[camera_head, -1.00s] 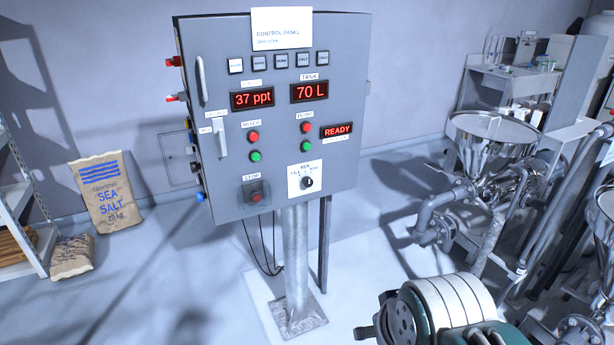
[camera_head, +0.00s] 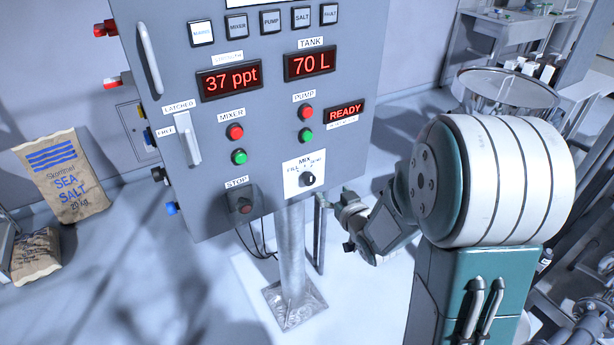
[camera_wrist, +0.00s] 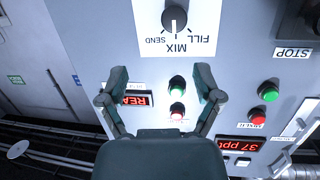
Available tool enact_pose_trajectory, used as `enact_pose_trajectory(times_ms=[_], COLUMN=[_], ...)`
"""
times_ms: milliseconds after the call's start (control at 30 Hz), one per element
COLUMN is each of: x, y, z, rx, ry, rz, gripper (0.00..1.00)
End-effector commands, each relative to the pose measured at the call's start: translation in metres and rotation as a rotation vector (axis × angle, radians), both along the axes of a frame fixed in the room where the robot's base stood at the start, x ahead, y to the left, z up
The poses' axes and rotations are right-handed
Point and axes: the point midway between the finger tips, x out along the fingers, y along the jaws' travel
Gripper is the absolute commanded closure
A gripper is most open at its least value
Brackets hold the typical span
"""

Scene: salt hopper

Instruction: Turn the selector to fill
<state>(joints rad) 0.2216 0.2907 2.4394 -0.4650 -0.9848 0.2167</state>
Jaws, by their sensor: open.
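The selector is a small black knob (camera_head: 308,179) on a white plate (camera_head: 290,190) at the lower right of the grey control panel (camera_head: 270,125). The plate is marked FILL, MIX and SEND. In the wrist view, which is upside down, the knob (camera_wrist: 174,19) is at the top centre and its white mark appears to point at MIX. My gripper (camera_wrist: 161,80) is open and empty, with its two fingers apart in front of the panel and the knob beyond their tips. In the head view my gripper is just right of the panel's lower edge, partly hidden by my arm.
Green and red pump buttons (camera_wrist: 177,98) show between my fingers, and a lit READY display (camera_head: 345,112) is nearby. A stop button (camera_head: 244,204) lies left of the selector. A metal post (camera_head: 292,260) carries the panel.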

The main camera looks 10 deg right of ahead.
Motion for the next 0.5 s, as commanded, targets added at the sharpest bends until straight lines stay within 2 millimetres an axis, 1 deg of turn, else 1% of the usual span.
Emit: enact_pose_trajectory(times_ms=[33, 167, 367, 467, 500], x=[0.001, 0.001, -0.002, 0.005, 0.010], y=[0.001, 0.005, 0.008, 0.010, 0.012], z=[-0.013, -0.026, -0.032, -0.031, -0.031], rx=[0.034, 0.110, 0.169, 0.170, 0.170], ry=[-0.027, -0.112, -0.174, -0.178, -0.179], rz=[0.020, 0.070, 0.103, 0.106, 0.106], gripper=[0.17, 0.17, 0.17, 0.17, 0.17])
